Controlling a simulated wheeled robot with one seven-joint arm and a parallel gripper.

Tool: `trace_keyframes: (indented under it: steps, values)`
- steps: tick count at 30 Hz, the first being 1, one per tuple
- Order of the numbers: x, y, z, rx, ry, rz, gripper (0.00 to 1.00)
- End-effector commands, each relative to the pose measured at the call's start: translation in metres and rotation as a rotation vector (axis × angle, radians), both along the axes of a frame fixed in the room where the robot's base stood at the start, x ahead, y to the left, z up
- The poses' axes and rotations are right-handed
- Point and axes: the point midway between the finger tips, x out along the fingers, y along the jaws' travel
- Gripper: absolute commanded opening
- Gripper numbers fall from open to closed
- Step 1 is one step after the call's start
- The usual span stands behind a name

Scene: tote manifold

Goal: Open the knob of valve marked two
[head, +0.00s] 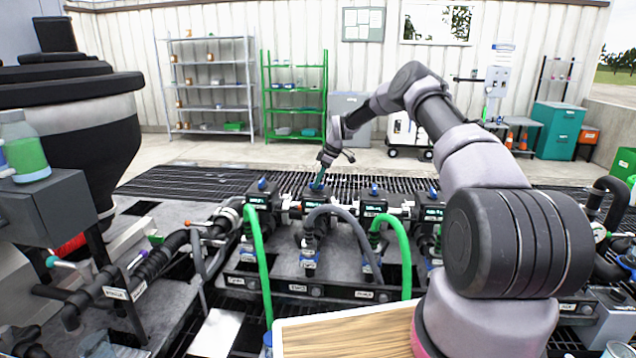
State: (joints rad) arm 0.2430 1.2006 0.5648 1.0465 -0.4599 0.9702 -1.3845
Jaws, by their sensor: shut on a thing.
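A row of valve units stands on the grey manifold deck. The first from the left has a blue knob (262,184), the third a blue knob (374,189) and the fourth a blue knob (433,191). My gripper (319,179) reaches down from behind onto the second valve unit (313,195). It is shut on that unit's knob, which shows only as a small blue-green piece between the fingers. The knob's turn angle is hidden. The markings on the valves are too small to read for certain.
Green hoses (262,265) and a grey hose (345,222) arch in front of the valves. A large black hopper (75,120) stands at the left. A wooden board (345,338) lies in front. Shelves (212,85) stand by the back wall.

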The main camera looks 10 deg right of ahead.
Motion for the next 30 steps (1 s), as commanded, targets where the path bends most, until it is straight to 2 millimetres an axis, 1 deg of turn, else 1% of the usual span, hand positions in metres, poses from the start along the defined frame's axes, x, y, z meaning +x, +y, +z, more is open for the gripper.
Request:
trace_keyframes:
  steps: [7,21,22,23,24,30]
  values:
    - [0.0003,-0.0013,-0.0008,-0.003,0.001,0.061,0.00]
    - [0.0002,-0.0017,-0.0011,-0.003,0.001,0.071,0.00]
    - [0.0002,-0.0017,-0.0011,-0.003,0.001,0.071,0.30]
    - [0.0002,-0.0017,-0.0011,-0.003,0.001,0.071,0.42]
    - [0.0003,-0.0015,-0.0010,-0.003,0.001,0.071,0.49]
    - [0.0003,-0.0009,-0.0006,-0.002,0.001,0.070,0.49]
